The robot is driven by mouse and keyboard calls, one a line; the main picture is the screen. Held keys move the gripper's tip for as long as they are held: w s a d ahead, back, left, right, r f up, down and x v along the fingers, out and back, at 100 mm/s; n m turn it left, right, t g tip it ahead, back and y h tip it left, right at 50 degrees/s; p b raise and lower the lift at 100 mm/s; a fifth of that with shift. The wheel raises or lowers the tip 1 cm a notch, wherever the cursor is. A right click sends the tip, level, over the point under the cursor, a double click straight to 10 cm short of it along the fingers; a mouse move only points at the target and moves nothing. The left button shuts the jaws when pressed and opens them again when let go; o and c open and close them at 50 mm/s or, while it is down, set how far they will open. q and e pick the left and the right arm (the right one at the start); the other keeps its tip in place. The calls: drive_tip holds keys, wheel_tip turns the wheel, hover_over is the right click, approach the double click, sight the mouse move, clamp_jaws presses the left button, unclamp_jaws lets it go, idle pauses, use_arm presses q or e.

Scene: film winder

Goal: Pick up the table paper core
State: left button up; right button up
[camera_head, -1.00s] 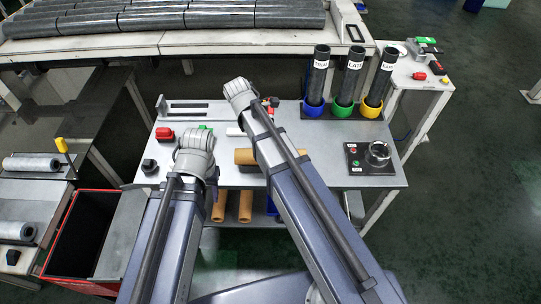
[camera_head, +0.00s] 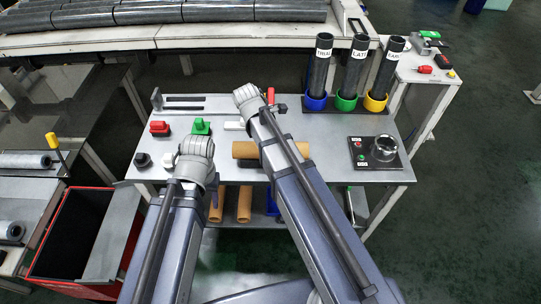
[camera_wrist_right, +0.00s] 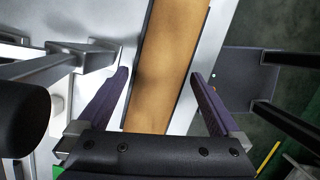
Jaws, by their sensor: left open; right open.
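The brown paper core (camera_head: 246,150) lies on the grey table (camera_head: 320,132) in the head view, partly hidden behind my right arm. In the right wrist view the core (camera_wrist_right: 168,62) runs lengthwise between the two fingers of my right gripper (camera_wrist_right: 160,105). The fingers are spread wide, with a gap on each side of the core. In the head view the right gripper is hidden by its own arm. My left gripper (camera_head: 214,189) hangs at the table's front edge, left of the core. It is small and partly covered by its wrist. It is open and I see nothing in it.
Labelled black tubes stand in blue, yellow and green holders (camera_head: 346,103) at the back right. A button panel (camera_head: 374,152) sits at the right. Red (camera_head: 160,128) and green (camera_head: 201,126) blocks sit at the left. More brown cores (camera_head: 244,204) are below. A red bin (camera_head: 85,240) stands left.

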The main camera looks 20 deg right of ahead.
drive_tip(key=shift+f, duration=0.1)
drive_tip(key=c, duration=1.3)
